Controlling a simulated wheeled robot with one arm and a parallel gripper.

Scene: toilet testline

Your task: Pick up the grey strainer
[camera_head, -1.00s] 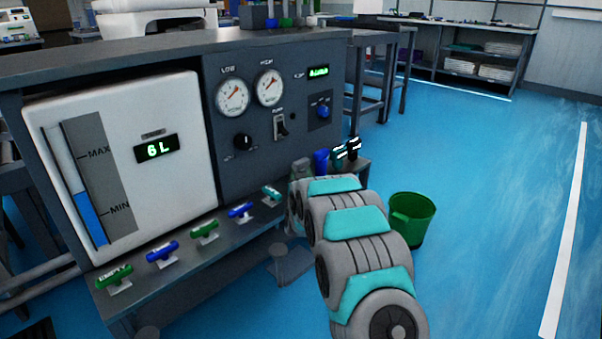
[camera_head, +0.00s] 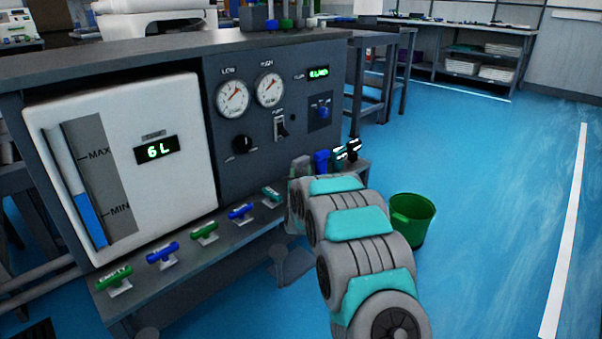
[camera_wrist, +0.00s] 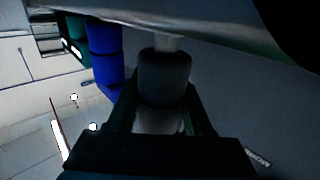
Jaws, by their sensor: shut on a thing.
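The grey strainer (camera_wrist: 165,76) is a dark grey cylinder in the wrist view, with a paler narrow part at its upper end. My gripper (camera_wrist: 163,108) is shut on it, one finger on each side. Its lower part is partly hidden by my gripper. In the head view, a grey piece that looks like the strainer (camera_head: 300,166) shows at the right end of the bench, just behind my arm. My gripper is mostly hidden there by my arm links. I cannot tell whether the strainer is clear of its support.
A blue cylinder (camera_head: 321,161) stands close to the right of the strainer, and dark striped pieces (camera_head: 347,152) lie beyond it. A row of valve handles (camera_head: 204,232) lines the ledge. A green bucket (camera_head: 411,222) stands on the floor, which is open at right.

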